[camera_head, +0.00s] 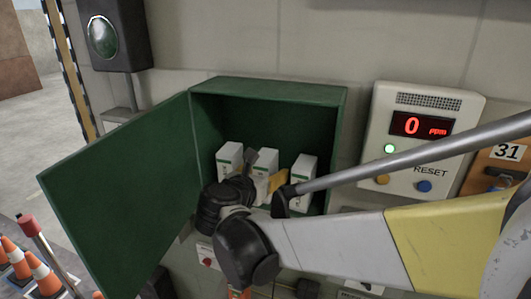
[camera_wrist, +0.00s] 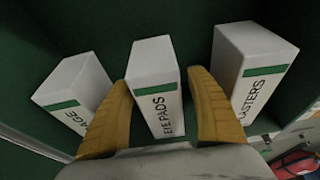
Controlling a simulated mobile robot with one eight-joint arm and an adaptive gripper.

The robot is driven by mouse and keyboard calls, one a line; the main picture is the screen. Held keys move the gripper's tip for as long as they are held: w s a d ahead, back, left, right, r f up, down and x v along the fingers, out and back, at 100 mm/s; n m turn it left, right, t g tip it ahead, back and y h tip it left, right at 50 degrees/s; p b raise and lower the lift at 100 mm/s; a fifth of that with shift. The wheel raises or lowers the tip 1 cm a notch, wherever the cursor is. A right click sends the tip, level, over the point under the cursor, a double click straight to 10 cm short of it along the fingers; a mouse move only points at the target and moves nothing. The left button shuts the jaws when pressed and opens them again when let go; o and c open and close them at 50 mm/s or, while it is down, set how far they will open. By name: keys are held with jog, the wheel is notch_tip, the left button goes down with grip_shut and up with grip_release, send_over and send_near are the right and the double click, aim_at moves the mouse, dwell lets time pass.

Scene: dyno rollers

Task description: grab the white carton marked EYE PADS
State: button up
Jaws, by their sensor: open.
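The white EYE PADS carton (camera_wrist: 156,92) stands upright in the middle of the wrist view, with a green band and black lettering. It is the middle carton (camera_head: 262,184) in the green cabinet in the head view, partly hidden by my gripper. My gripper (camera_wrist: 159,80) is open, with one yellow finger on each side of the carton. Gaps show between the fingers and the carton near its top; whether they touch lower down is hidden. In the head view my gripper (camera_head: 266,171) reaches into the cabinet.
A carton ending in "AGE" (camera_wrist: 72,88) stands on the left and one ending in "ASTERS" (camera_wrist: 250,62) on the right, each close to a finger. The green cabinet (camera_head: 270,88) surrounds them; its door (camera_head: 120,190) is open to the left. A gas-reading panel (camera_head: 425,140) is at right.

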jog(key=c, duration=1.3)
jog(key=shift+r, duration=0.1)
